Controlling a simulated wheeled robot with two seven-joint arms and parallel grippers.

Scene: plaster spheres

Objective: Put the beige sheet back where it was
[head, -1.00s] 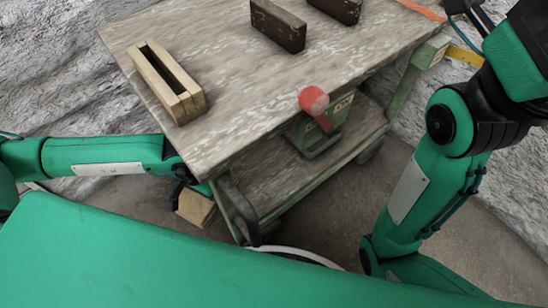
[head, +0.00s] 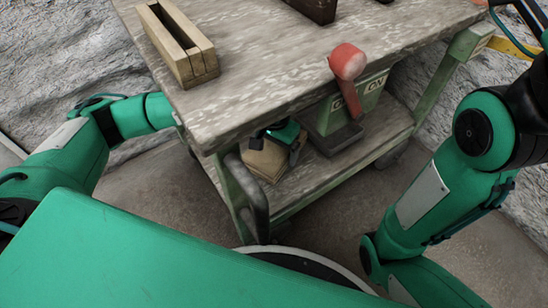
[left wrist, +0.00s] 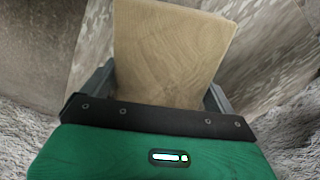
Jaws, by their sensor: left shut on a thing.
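The beige sheet (head: 262,162) is a flat wood-coloured piece. In the head view it shows below the tabletop's near edge, just over the cart's lower shelf; I cannot tell if it touches the shelf. My left gripper (head: 284,146) is shut on it, reaching in under the tabletop, with the forearm partly hidden by the table. In the left wrist view the sheet (left wrist: 172,50) stands out between the two fingers, its grain face towards the camera. My right arm shows at the right, but its gripper is out of view.
The cart's worn tabletop (head: 245,75) carries a slotted wooden holder (head: 180,45) near its left edge and dark blocks (head: 318,8) at the back. On the lower shelf (head: 320,168) stands a green box (head: 345,108) with a red handle (head: 347,62), right of the sheet.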

